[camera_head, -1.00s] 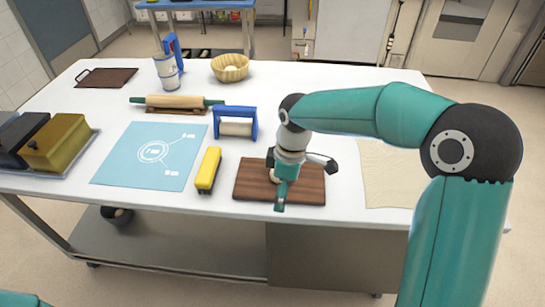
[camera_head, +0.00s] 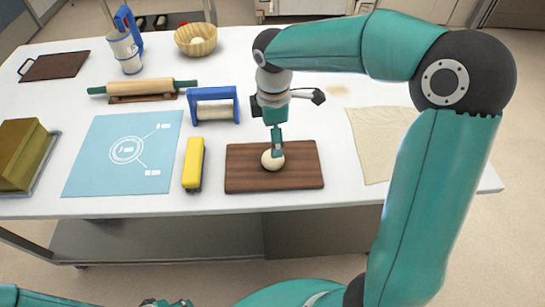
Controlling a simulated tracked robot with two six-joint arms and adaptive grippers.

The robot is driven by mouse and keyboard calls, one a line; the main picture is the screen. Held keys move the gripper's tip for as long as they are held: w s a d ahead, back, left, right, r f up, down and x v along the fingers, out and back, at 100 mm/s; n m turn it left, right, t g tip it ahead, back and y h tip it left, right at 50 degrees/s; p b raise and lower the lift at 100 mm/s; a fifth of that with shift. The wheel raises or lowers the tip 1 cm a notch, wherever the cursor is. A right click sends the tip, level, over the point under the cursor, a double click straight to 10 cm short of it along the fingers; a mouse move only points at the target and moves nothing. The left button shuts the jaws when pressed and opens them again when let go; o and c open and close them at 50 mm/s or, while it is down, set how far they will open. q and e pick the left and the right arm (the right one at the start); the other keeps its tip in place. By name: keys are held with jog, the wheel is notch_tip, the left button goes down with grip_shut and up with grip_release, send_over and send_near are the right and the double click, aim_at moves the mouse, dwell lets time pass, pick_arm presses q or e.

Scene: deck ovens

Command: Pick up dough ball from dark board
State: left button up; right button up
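The dough ball (camera_head: 271,162) is pale and round and sits on the dark wooden board (camera_head: 303,174) near the table's front edge. My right gripper (camera_head: 277,152) points down over the ball, with a teal fingertip overlapping the ball's upper right side. Its fingers line up in this view, so I cannot tell the gap between them or whether they touch the ball. Part of my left arm shows at the bottom left edge, but its gripper is out of view.
A yellow tool (camera_head: 193,164) and a blue mat (camera_head: 122,155) lie left of the board. A blue-framed roller (camera_head: 213,108) and a rolling pin (camera_head: 145,88) lie behind. A cream cloth (camera_head: 377,140) is to the right; a basket (camera_head: 196,40) stands farther back.

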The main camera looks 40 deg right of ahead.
aim_at(273, 160)
jog(key=shift+s+a+f+p, duration=0.1)
jog(key=shift+f+p, duration=0.15)
jog(key=shift+f, duration=1.7)
jog(key=shift+s+a+f+p, duration=0.1)
jog(key=shift+f+p, duration=0.15)
jog(key=shift+f, duration=1.65)
jog(key=c, duration=1.3)
jog(key=shift+o, duration=0.2)
jog(key=shift+r, duration=0.15)
